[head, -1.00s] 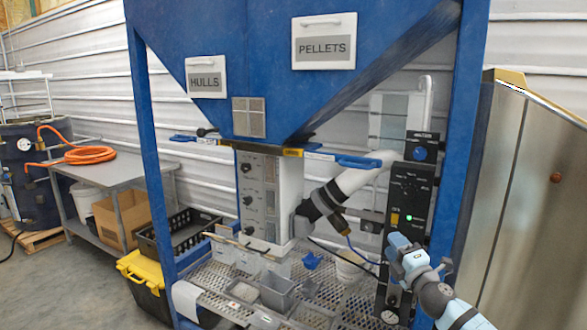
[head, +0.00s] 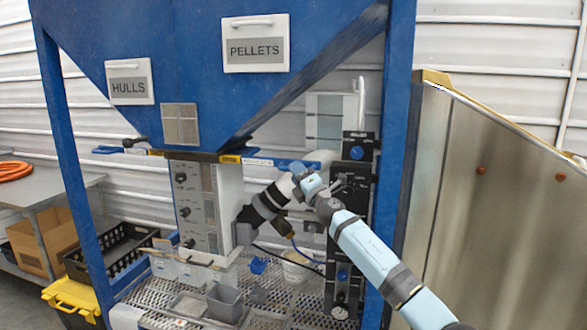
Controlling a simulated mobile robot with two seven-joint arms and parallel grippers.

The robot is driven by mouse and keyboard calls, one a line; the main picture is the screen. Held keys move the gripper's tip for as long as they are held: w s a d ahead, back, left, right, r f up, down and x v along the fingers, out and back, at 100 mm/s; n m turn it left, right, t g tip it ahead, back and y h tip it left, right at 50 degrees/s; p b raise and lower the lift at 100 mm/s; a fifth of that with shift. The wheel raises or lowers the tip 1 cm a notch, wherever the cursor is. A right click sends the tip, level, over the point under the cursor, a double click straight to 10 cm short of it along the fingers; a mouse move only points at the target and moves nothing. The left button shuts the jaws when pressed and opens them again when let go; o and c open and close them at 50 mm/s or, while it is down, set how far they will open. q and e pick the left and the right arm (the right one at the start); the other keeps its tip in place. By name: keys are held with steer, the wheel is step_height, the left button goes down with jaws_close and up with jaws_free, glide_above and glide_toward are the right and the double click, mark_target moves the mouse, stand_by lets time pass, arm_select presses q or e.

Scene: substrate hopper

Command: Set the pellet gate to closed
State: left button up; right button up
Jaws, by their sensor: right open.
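The blue hopper carries a white PELLETS sign (head: 255,44) and a white HULLS sign (head: 129,83). Below its outlet, a slide gate with a blue handle (head: 266,162) sticks out to the right, beside a yellow label (head: 230,158). Another blue handle (head: 108,150) sticks out to the left. My left gripper is out of view.
A black control panel (head: 350,190) stands close behind and right of my right arm. Grey bins (head: 225,302) stand on the perforated shelf. A blue post (head: 398,150) stands right.

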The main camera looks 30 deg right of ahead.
steer(key=shift+x, duration=1.1)
